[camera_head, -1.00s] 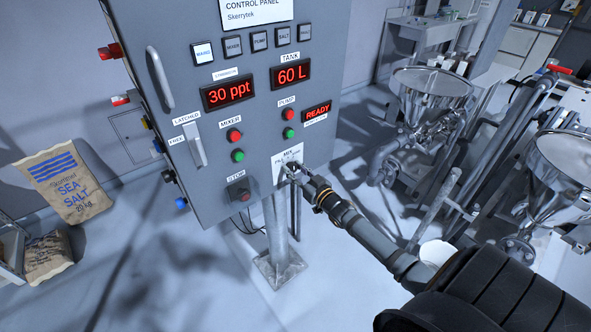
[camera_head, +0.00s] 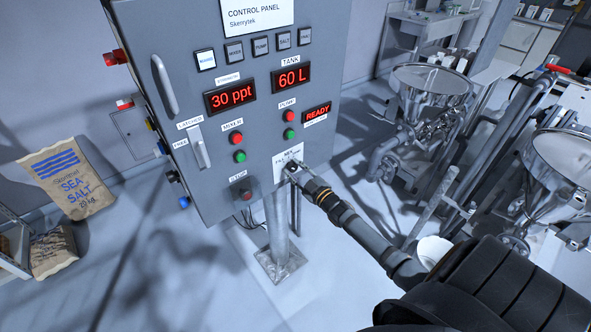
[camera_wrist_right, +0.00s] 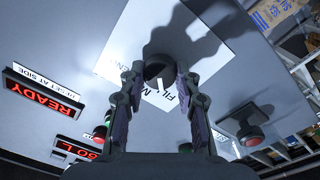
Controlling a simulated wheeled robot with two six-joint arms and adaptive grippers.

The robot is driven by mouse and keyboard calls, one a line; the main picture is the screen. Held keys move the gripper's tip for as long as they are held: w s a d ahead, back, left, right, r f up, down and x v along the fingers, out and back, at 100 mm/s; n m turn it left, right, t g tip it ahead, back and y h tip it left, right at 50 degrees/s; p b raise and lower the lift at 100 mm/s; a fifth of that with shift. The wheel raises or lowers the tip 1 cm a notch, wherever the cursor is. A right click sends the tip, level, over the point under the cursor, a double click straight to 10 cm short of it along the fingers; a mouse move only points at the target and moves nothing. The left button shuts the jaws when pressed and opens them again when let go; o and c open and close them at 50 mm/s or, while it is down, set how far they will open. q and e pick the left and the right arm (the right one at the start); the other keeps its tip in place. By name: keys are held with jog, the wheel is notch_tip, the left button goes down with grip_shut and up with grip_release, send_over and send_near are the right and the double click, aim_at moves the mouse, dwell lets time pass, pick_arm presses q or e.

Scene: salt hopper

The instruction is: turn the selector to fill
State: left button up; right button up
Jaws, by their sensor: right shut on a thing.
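The control panel (camera_head: 222,120) is a grey box on a post. The selector's white plate (camera_head: 283,156), lettered MIX and FILL, is at its lower right. My right gripper (camera_head: 293,168) is at this plate and hides most of the selector in the head view. In the right wrist view, the selector knob (camera_wrist_right: 158,68) is dark and round with a pale pointer mark. The fingers of my right gripper (camera_wrist_right: 159,80) stand on either side of it and are shut on it. The exact setting cannot be told. My left gripper is not in view.
A STOP button (camera_head: 241,194) sits left of the selector plate. Mixer and pump buttons and a READY display (camera_head: 317,114) are above. A latch handle (camera_head: 199,147) is further left. Steel hoppers (camera_head: 432,84) stand to the right. A sea salt sack (camera_head: 66,178) leans at the left.

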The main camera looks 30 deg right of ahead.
dwell(0.5)
jog(key=o, duration=1.1)
jog(key=shift+o, duration=0.2)
jog(key=shift+s, duration=0.1)
jog(key=s, duration=1.2)
jog(key=shift+d+f, duration=0.15)
jog(key=shift+d, duration=0.2)
jog(key=shift+w, duration=0.1)
jog(key=s+d+f+m+g+h, duration=0.1)
jog(key=s+f+g, duration=0.25)
jog(key=f, duration=0.65)
jog(key=s+d+f+m+g+h, duration=0.1)
jog(key=s+d+f+m+g, duration=0.1)
jog(key=s+f, duration=0.5)
jog(key=s+d+f+m+g+h, duration=0.1)
jog(key=s+f+g, duration=0.15)
jog(key=f, duration=0.95)
jog(key=s+a+f+m+g, duration=0.1)
jog(key=s+a+f+g, duration=0.2)
jog(key=s+f, duration=0.3)
jog(key=s+a+f+m+g, duration=0.1)
jog(key=s+a+f+g, duration=0.2)
jog(key=s+a+f, duration=0.3)
jog(key=s+a+f+m+g+y, duration=0.1)
jog(key=s+a+f+g, duration=0.2)
jog(key=s, duration=0.9)
notch_tip(320, 180, down, 3)
jog(key=shift+s+a+r, duration=0.1)
jog(key=shift+s+a, duration=0.3)
jog(key=shift+a, duration=0.4)
